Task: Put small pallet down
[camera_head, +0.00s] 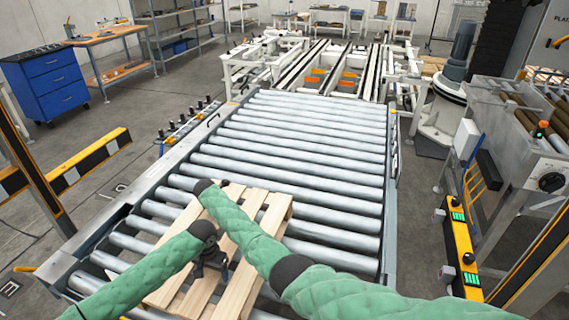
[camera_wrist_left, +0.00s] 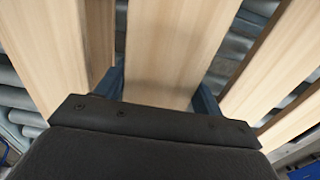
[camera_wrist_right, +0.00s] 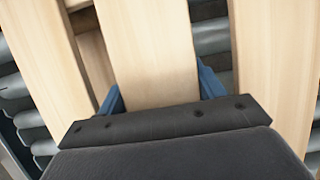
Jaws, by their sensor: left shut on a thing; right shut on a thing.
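The small pallet (camera_head: 240,285), made of pale wooden slats, is at the near end of the roller conveyor (camera_head: 290,150), turned at an angle to the rollers. My left gripper (camera_head: 212,262) is over the pallet's middle. In the left wrist view its blue fingers (camera_wrist_left: 160,90) straddle one slat (camera_wrist_left: 175,50). In the right wrist view my right gripper (camera_wrist_right: 160,95) has its blue fingers on both sides of a slat (camera_wrist_right: 148,45). In the head view the right gripper is mostly hidden behind my sleeved arms. Rollers show below the slats; whether the pallet touches them I cannot tell.
The rollers beyond the pallet are empty. A metal side rail (camera_head: 150,195) borders the conveyor on the left. A yellow-and-black post with green lights (camera_head: 462,245) stands at the right. A blue drawer cabinet (camera_head: 48,82) and a workbench (camera_head: 108,36) are far left.

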